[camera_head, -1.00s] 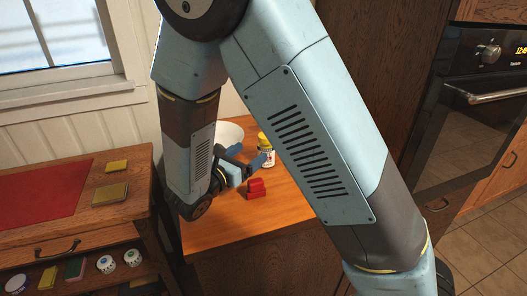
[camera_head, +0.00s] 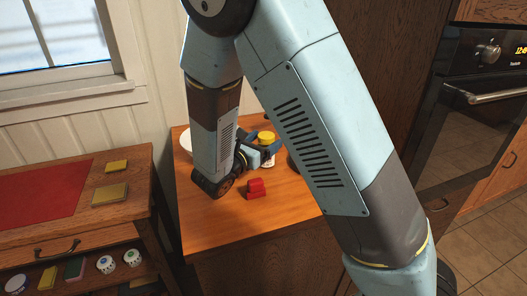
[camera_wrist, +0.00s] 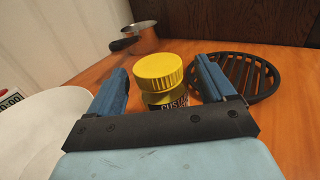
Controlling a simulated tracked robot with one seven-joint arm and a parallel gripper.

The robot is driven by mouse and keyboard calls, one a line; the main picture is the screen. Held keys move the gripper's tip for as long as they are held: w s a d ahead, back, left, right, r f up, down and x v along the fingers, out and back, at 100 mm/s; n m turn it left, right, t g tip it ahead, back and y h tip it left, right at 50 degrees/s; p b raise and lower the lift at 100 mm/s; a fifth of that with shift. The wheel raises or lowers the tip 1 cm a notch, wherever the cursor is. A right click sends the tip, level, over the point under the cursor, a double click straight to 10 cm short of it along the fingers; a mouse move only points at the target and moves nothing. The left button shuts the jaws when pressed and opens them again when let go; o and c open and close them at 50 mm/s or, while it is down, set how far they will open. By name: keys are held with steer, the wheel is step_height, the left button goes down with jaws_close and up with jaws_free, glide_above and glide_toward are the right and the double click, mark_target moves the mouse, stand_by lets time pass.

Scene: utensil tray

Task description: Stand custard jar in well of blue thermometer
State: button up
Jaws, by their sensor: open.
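The custard jar (camera_wrist: 160,80) has a yellow lid and a dark label reading "CUS". It stands upright on the wooden counter. In the wrist view it is between the two blue fingers of my gripper (camera_wrist: 159,72), which are open on either side of it. I cannot tell whether either finger touches it. In the head view the jar's yellow lid (camera_head: 266,137) shows beside my gripper (camera_head: 263,147), with its body partly hidden by the fingers. I cannot make out a blue thermometer with a well in either view.
A red object (camera_head: 255,189) sits nearer the counter's front. A white bowl (camera_wrist: 45,125), a black round grate (camera_wrist: 248,76) and a copper pot (camera_wrist: 140,38) surround the jar. A side cabinet (camera_head: 140,175) stands left, with a red mat (camera_head: 45,192) on top.

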steer(key=shift+c, duration=0.5)
steer(key=c, duration=1.4)
